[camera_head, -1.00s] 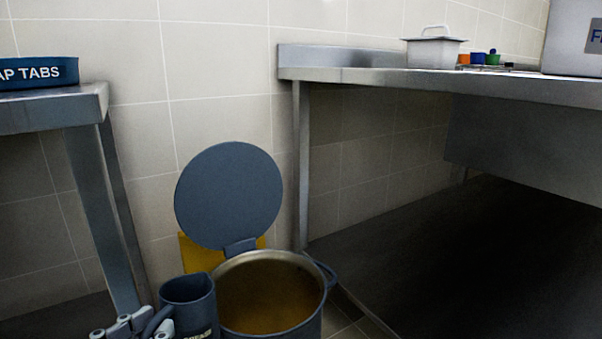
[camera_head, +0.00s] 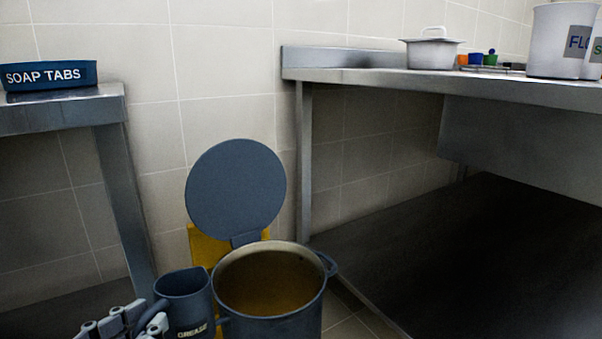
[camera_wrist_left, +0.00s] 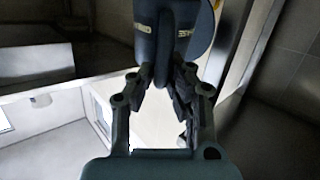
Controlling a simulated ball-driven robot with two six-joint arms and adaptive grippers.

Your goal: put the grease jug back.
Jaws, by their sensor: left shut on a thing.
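The grease jug (camera_head: 186,296) is dark blue-grey with a "GREASE" label, at the lower left in the head view. My left gripper (camera_head: 148,318) is shut on its handle, on the jug's left side. The jug looks upright, close beside the stockpot (camera_head: 268,322); I cannot tell whether they touch. In the left wrist view the gripper fingers (camera_wrist_left: 165,84) close around the handle of the jug (camera_wrist_left: 198,22). The pot's round lid (camera_head: 236,190) stands raised behind it, and brownish liquid shows inside. My right gripper is not in view.
A steel table (camera_head: 66,112) at the left bears a blue "SOAP TABS" tray (camera_head: 48,76). A long steel counter (camera_head: 400,78) at the right holds a lidded white container (camera_head: 432,52), small coloured cups and white tubs (camera_head: 556,40). A yellow thing (camera_head: 203,244) is behind the pot.

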